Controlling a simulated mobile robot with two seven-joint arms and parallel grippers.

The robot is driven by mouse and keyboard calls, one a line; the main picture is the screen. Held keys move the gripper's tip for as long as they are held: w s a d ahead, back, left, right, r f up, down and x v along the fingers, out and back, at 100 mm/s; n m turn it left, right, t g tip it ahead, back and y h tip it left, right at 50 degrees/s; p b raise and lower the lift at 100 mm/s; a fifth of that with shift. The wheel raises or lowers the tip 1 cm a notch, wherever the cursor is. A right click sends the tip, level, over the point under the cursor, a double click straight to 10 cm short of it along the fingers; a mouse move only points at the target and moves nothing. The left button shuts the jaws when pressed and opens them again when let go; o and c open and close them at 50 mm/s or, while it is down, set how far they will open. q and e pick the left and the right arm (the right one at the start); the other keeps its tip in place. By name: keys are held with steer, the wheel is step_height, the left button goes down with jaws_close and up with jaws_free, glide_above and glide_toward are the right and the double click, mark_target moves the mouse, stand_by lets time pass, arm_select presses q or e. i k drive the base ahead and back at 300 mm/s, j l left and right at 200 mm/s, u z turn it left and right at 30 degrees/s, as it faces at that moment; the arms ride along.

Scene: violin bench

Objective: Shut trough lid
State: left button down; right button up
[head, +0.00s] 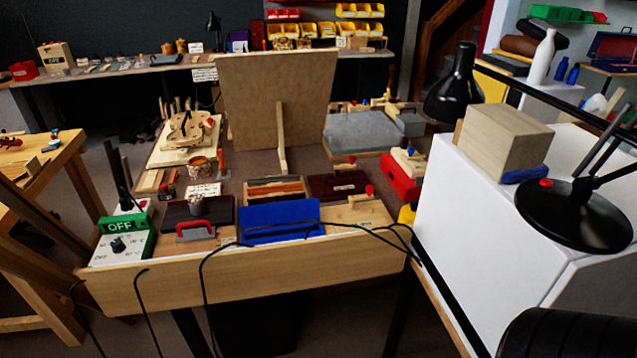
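A blue trough-like piece (280,222) lies at the front edge of the wooden bench, near its middle. Its broad blue panel looks tilted up behind a narrow front strip. I take this panel to be the lid, standing open, but the hinge and the inside are not clear from here. A thin black cable crosses in front of its lower edge. Neither of my grippers can be made out in the head view, and nothing is seen touching the blue piece.
A tray of wood strips (274,189) is behind. A large propped board (275,95) rises farther back. A white cabinet (465,200) stands right.

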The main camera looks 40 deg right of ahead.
mark_target(277, 212)
steer(key=i+l+z, duration=0.15)
steer(key=i+z, duration=0.35)
steer(key=i, duration=0.25)
steer(key=u, duration=9.25)
